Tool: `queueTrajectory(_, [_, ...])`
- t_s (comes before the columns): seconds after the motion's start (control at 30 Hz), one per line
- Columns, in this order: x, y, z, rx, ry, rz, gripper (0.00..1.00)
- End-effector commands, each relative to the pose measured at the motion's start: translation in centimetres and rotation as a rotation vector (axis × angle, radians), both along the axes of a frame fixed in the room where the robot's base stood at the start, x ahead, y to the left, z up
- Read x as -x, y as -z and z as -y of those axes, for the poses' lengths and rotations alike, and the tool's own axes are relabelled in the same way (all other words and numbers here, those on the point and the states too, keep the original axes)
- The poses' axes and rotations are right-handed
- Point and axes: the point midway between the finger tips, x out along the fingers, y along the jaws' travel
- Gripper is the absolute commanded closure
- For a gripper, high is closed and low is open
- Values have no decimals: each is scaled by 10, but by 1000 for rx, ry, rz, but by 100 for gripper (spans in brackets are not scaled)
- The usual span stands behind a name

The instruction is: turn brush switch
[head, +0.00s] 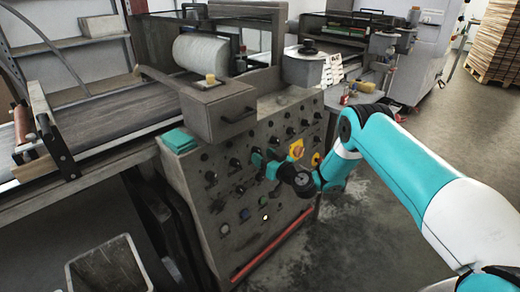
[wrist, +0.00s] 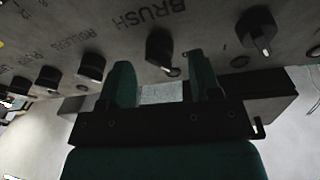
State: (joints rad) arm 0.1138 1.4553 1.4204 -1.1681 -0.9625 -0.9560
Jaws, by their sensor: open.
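The brush switch (wrist: 159,48) is a black rotary knob beside the printed word BRUSH on the grey control panel. In the wrist view it shows in the gap between the two green fingertips of my gripper (wrist: 160,66). The fingers are open, one on each side of the knob in the picture, with space beside it. I cannot tell how far the tips reach around it. In the head view my gripper (head: 262,163) is at the middle of the panel front (head: 215,205), and I cannot pick out the brush switch there.
In the wrist view, similar knobs flank the switch, one to the right (wrist: 257,30) and a rollers-row knob (wrist: 92,66) to the left. In the head view, a red-and-yellow switch (head: 297,149) is close to my wrist. A grey box (head: 219,111) overhangs the panel top.

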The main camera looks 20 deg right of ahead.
Motion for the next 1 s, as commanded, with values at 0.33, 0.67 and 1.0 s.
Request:
queueTrajectory(0.33, [-21, 0, -10, -1, 1, -1, 42])
queueTrajectory(0.67, [-21, 0, -9, -1, 2, -1, 70])
queueTrajectory(1.0, [-21, 0, -9, -11, 4, -7, 92])
